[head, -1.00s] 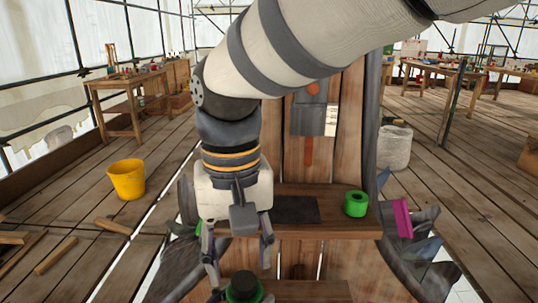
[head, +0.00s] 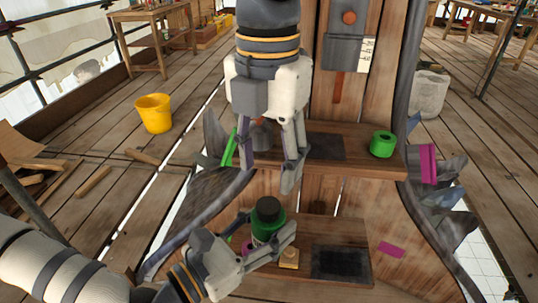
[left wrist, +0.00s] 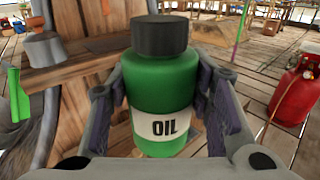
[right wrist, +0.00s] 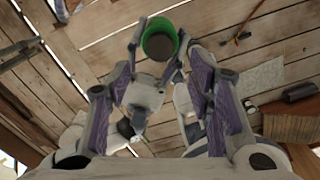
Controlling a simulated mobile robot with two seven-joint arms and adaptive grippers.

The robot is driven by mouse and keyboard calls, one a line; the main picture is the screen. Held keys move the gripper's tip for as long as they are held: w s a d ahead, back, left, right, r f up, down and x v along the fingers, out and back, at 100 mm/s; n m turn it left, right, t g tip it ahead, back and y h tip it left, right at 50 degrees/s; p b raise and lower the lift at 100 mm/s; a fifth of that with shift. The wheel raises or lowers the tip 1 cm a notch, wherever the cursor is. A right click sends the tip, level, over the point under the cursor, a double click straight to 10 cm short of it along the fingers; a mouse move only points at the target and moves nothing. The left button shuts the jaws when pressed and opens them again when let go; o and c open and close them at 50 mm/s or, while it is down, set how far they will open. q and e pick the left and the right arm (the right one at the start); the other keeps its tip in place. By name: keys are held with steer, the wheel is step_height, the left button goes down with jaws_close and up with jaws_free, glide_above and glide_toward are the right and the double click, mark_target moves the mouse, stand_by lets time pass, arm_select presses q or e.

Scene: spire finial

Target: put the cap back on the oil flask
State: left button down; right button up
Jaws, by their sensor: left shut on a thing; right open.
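The oil flask (head: 265,230) is green with a white label. My left gripper (head: 262,240) is shut on its body and holds it upright by the lower shelf. The left wrist view shows the flask (left wrist: 160,95) with "OIL" facing me. The dark cap (head: 268,206) sits on top of the flask; it also shows in the left wrist view (left wrist: 160,36). How tightly it sits, I cannot tell. My right gripper (head: 268,174) is open and empty, pointing down above the flask. In the right wrist view the cap (right wrist: 159,45) shows from above, ringed by green.
The upper shelf (head: 365,165) holds a green ring-shaped roll (head: 383,144) and a dark mat (head: 327,147). The lower shelf (head: 310,225) holds another dark mat (head: 340,263) and a small wooden block (head: 289,258). A yellow bucket (head: 154,113) stands on the floor at left.

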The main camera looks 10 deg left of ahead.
mark_target(268, 204)
step_height(268, 204, down, 8)
stand_by(0.5)
steer(key=shift+c, duration=0.6)
